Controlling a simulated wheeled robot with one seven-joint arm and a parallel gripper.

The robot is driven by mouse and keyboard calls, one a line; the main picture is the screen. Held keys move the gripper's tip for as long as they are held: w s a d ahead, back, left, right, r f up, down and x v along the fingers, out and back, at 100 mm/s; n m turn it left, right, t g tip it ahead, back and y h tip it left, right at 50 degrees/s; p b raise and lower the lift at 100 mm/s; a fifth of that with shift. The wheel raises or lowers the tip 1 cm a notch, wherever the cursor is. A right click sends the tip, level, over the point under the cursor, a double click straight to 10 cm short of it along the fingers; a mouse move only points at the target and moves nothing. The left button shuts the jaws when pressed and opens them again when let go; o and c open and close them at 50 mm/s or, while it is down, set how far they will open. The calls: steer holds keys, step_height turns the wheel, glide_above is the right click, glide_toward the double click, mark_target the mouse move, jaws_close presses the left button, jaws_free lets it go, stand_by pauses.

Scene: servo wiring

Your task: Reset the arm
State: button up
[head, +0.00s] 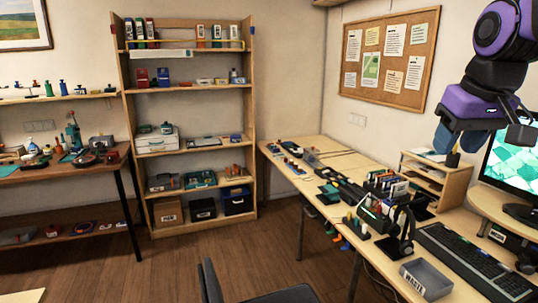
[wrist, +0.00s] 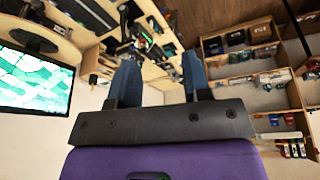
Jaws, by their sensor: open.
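My gripper (head: 462,140) hangs in the upper right of the head view, high above the right end of the desk, in front of the wall and beside the monitor. It is purple and black with blue fingers. In the wrist view its two blue fingers (wrist: 160,82) stand apart with nothing between them, so it is open and empty. The fingers touch nothing.
A tall shelf (head: 190,92) stands at the back. A chair (head: 280,294) is at the front. The floor between is clear.

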steer(key=s+f, duration=0.3)
steer(key=s, duration=0.4)
steer(key=s+a+f+t, duration=0.1)
steer(key=s+f, duration=0.2)
steer(key=s, duration=0.4)
steer(key=shift+a, duration=0.3)
steer(key=shift+o, duration=0.3)
steer(key=shift+w, duration=0.1)
stand_by(1.0)
